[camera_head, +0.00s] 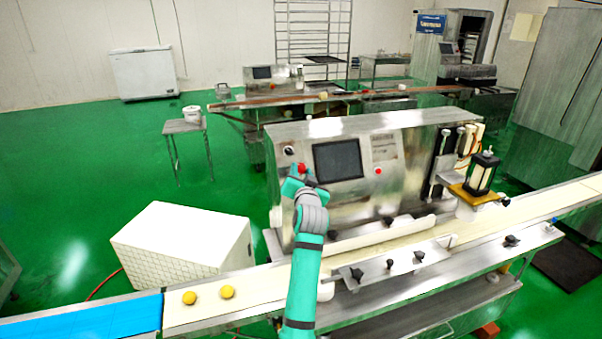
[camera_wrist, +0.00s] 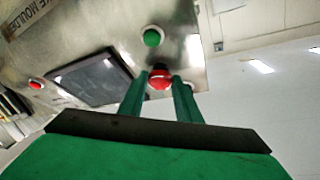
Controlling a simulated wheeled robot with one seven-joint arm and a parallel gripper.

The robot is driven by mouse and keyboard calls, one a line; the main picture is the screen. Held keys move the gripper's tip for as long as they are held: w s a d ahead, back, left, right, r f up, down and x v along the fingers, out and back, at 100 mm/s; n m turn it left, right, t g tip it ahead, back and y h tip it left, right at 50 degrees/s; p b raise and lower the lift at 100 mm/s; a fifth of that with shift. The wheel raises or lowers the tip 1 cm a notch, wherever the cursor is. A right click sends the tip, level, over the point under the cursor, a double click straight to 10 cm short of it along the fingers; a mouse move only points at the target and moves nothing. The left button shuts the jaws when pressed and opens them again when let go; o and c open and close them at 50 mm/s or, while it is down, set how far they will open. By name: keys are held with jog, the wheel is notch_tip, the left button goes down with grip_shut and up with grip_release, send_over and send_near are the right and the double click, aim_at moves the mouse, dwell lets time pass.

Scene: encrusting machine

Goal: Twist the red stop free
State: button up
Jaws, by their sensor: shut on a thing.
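The red stop (camera_wrist: 160,80) is a round red button on the steel front panel of the encrusting machine (camera_head: 405,155). In the wrist view it sits between the two green fingers of my gripper (camera_wrist: 160,84), which are shut on it from both sides. In the head view the red stop (camera_head: 303,169) shows just above the end of my arm, to the left of the dark screen (camera_head: 338,160). My gripper (camera_head: 301,181) is at the panel there, its fingertips hard to make out.
A green button (camera_wrist: 153,38) is close beside the red stop, and another red button (camera_head: 378,171) is right of the screen. The conveyor belt (camera_head: 265,283) runs below, with two yellow balls (camera_head: 227,292) on it. A white box (camera_head: 180,240) stands at left.

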jog(key=o, duration=1.1)
jog(key=shift+a+f, duration=0.2)
jog(key=shift+f, duration=0.05)
jog(key=shift+c, duration=0.2)
jog(key=shift+d+r, duration=0.1)
jog(key=shift+d, duration=0.05)
jog(key=s, duration=1)
jog(key=shift+s+d+r, duration=0.2)
jog(key=shift+s+d, duration=0.15)
jog(key=shift+d, duration=0.1)
jog(key=s+d+f+n+g+h, duration=0.1)
jog(key=s+d+f+n+h, duration=0.1)
jog(key=s+f, duration=2.55)
jog(key=s+a+f+n, duration=0.1)
jog(key=s+f, duration=0.2)
jog(key=s, duration=0.6)
jog(key=s+f, duration=0.2)
jog(key=s, duration=0.7)
jog(key=s+a+r, duration=0.1)
jog(key=s+r, duration=0.1)
jog(key=s, duration=0.5)
jog(key=s+a+r+n+g, duration=0.1)
jog(key=s+r, duration=0.1)
jog(key=s, duration=0.6)
jog(key=shift+s+r, duration=0.25)
jog(key=shift+r, duration=0.1)
